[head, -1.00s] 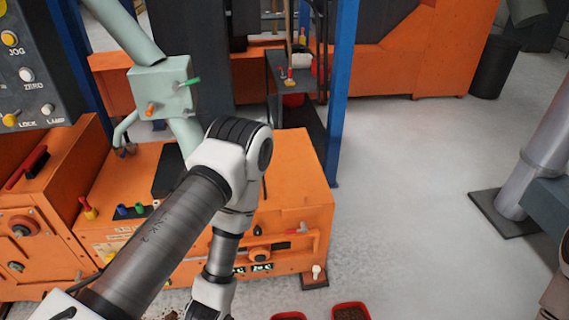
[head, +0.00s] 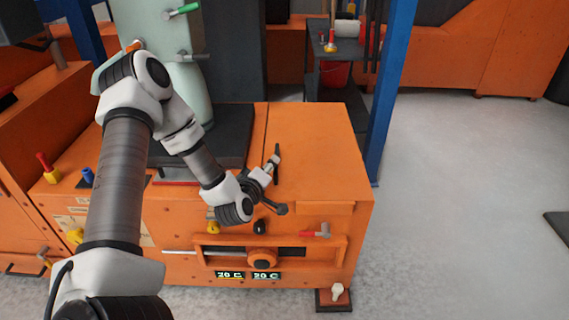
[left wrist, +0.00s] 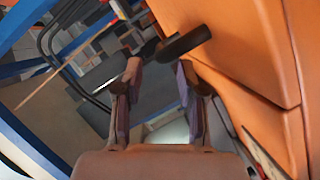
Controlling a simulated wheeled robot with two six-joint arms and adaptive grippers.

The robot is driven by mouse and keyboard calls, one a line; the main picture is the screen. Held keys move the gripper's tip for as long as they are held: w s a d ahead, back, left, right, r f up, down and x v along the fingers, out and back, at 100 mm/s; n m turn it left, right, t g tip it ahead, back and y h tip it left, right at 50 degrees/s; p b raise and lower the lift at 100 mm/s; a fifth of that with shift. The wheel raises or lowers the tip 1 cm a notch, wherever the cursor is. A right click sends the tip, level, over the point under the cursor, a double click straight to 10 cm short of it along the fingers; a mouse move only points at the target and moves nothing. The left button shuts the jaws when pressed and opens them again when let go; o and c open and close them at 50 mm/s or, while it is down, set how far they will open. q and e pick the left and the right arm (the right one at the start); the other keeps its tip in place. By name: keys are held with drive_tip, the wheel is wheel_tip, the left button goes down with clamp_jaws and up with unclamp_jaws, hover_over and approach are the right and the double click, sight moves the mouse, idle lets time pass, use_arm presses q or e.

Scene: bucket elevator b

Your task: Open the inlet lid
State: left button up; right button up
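The orange machine top (head: 317,150) has a seam; the panel right of it looks like the inlet lid, and it lies flat. My left gripper (head: 277,180) is low over this top near its front edge, fingers apart. In the left wrist view, my left gripper (left wrist: 158,72) shows a gap between its fingers. A dark cylindrical bar (left wrist: 184,43), perhaps a handle, lies just beyond the tips, nearer the right finger. I cannot tell if they touch. The orange surface (left wrist: 225,45) is close on the right there. My right gripper is out of view.
A blue post (head: 391,90) stands at the machine's right rear corner. A pale green pipe (head: 192,90) rises behind my left arm. The front has a black knob (head: 260,227) and a red-tipped lever (head: 316,233).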

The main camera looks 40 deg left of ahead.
use_arm(q)
drive_tip(key=x, duration=0.2)
drive_tip(key=b+x, duration=0.1)
drive_tip(key=x, duration=0.2)
drive_tip(key=shift+w+f, duration=0.1)
drive_tip(key=shift+f, duration=0.15)
drive_tip(key=shift+w+a, duration=0.2)
drive_tip(key=shift+w, duration=0.2)
drive_tip(key=shift+r, duration=0.1)
clamp_jaws()
